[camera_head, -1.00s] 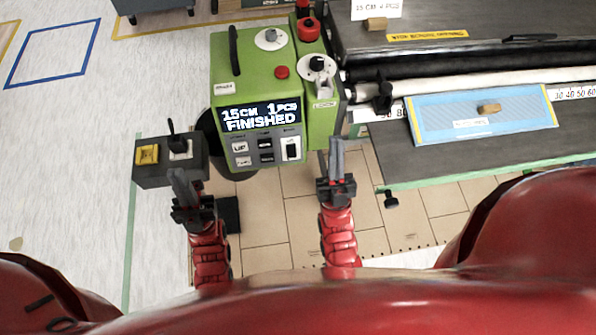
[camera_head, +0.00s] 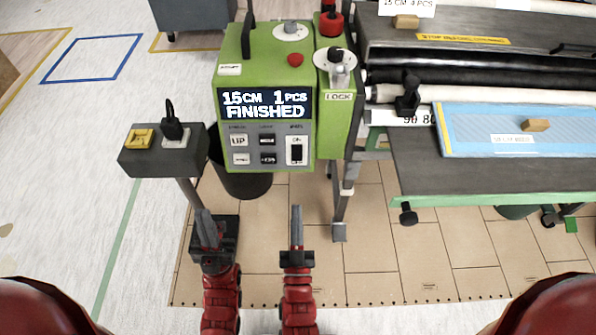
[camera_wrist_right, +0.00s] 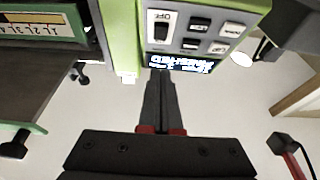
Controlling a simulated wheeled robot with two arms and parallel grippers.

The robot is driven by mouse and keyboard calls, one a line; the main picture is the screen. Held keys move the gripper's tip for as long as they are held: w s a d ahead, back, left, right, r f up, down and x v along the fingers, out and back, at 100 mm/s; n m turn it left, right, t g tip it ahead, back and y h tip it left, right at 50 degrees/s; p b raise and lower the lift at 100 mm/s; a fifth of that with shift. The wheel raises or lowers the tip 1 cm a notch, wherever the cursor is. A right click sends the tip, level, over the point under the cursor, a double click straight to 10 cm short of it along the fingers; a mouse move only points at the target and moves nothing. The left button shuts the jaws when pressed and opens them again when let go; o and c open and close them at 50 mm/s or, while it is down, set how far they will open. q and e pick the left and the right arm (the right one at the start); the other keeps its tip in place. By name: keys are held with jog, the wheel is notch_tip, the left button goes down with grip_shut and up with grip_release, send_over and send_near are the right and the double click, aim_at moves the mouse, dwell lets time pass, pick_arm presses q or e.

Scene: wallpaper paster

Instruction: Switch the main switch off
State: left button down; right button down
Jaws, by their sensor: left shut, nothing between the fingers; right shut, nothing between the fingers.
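The green machine (camera_head: 232,63) stands ahead with a display reading "15CM 1PCS FINISHED". Its main switch (camera_head: 297,152) is a black rocker in a white plate at the lower right of the grey button panel. The switch also shows upside down in the right wrist view (camera_wrist_right: 160,30), beside an "OFF" label; its rocker position is too small to tell. My right gripper (camera_head: 296,210) is shut and empty, below the switch in the head view and apart from it. Its closed fingers also show in the right wrist view (camera_wrist_right: 160,75). My left gripper (camera_head: 205,214) is shut and empty, further left.
A black bin (camera_head: 245,184) is below the machine. The paster table (camera_head: 430,175) with a blue sheet is at the right.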

send_near(297, 154)
notch_tip(297, 154, up, 4)
jog(key=w, duration=0.2)
jog(key=w+f, duration=0.1)
jog(key=w+b, duration=0.1)
jog(key=shift+w+f, duration=0.35)
jog(key=shift+w, duration=0.05)
jog(key=shift+w+f, duration=0.2)
jog(key=shift+w, duration=0.15)
